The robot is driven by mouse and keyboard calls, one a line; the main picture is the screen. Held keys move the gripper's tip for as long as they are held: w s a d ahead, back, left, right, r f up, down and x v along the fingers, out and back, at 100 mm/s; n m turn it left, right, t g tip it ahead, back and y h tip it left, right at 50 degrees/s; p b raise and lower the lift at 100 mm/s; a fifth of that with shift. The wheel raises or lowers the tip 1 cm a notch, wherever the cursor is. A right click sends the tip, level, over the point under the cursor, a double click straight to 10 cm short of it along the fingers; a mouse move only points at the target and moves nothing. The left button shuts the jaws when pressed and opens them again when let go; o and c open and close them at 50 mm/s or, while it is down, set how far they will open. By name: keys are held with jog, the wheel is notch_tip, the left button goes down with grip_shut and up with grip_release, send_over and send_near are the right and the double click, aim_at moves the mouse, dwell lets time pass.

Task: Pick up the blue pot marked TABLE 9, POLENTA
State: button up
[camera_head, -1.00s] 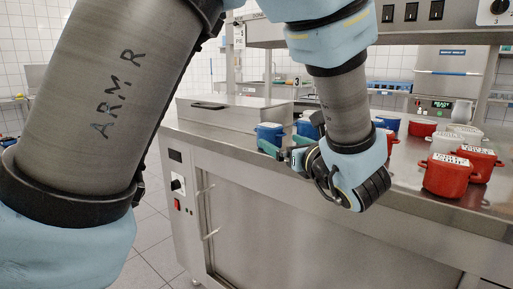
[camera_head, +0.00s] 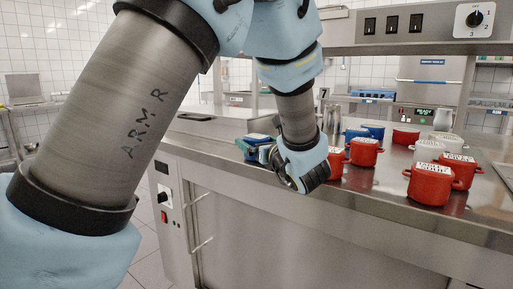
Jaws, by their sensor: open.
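My gripper (camera_head: 256,152) is at the end of my arm, low over the steel counter, left of the red pots. Its green-teal fingers are open and point to the left. A blue pot (camera_head: 258,138) with a pale top shows just behind the fingers, partly hidden by them; I cannot tell whether they touch it. Two more blue pots, a nearer one (camera_head: 355,133) and a farther one (camera_head: 375,131), stand right of my forearm. The writing on the pots is too small to read, so I cannot tell which is marked TABLE 9, POLENTA.
Red pots stand close right of my gripper (camera_head: 364,152) and at the front right (camera_head: 429,185). A steel lidded box (camera_head: 205,125) lies left of the blue pot. The counter (camera_head: 380,195) is clear along its front.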

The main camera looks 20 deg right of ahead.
jog(key=shift+c, duration=0.4)
jog(key=c, duration=1.3)
